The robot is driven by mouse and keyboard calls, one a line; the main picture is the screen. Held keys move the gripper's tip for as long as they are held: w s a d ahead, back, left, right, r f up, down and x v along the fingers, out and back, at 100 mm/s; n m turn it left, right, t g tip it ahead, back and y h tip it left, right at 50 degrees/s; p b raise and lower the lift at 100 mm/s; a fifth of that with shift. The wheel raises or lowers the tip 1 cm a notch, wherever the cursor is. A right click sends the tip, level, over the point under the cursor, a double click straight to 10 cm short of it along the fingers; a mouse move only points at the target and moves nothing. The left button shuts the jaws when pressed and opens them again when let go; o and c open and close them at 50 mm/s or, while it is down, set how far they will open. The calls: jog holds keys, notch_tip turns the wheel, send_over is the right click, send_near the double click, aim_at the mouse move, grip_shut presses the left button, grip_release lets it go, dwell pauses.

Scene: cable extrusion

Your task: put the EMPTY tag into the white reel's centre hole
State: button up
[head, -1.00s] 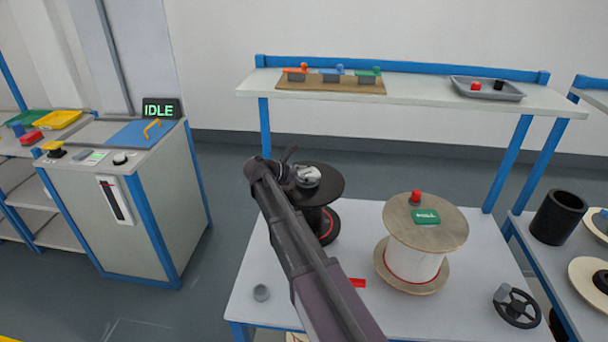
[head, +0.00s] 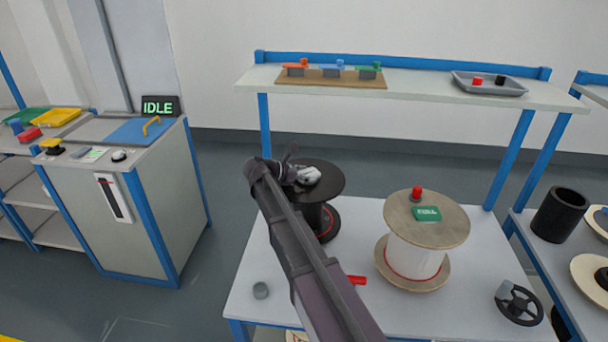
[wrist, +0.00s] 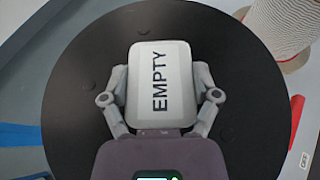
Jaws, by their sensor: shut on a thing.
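My gripper (wrist: 160,98) is shut on the EMPTY tag (wrist: 159,80), a pale rounded plate with black lettering, its fingers on both sides. The tag is over the top disc of the black reel (wrist: 75,110); I cannot tell whether it touches. In the head view my gripper (head: 300,174) is at the black reel (head: 328,180), left of the white reel. The white reel (head: 415,258) stands upright on the table, with wooden flanges and a white core. A green FULL tag (head: 427,214) and a red knob (head: 417,194) are on its top. I cannot make out its centre hole.
On the table (head: 460,310) are a red piece (head: 357,281), a small grey cylinder (head: 261,290) and a dark handwheel (head: 518,304). A raised shelf (head: 420,89) spans behind, carrying a grey tray (head: 488,90). The front-left table top is mostly clear.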

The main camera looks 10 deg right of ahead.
jog(key=shift+r+p, duration=0.75)
jog(key=shift+p, duration=0.05)
dwell(0.4)
jog(key=shift+f+b, duration=0.85)
dwell(1.0)
jog(key=o, duration=0.9)
jog(key=shift+c, duration=0.2)
jog(key=shift+a, duration=0.1)
jog(key=shift+p+v, duration=0.65)
jog(key=shift+v, duration=0.75)
jog(key=shift+p+v, duration=1.5)
jog(key=shift+v, duration=2.6)
jog(key=shift+s+f, duration=0.1)
jog(key=shift+s, duration=0.1)
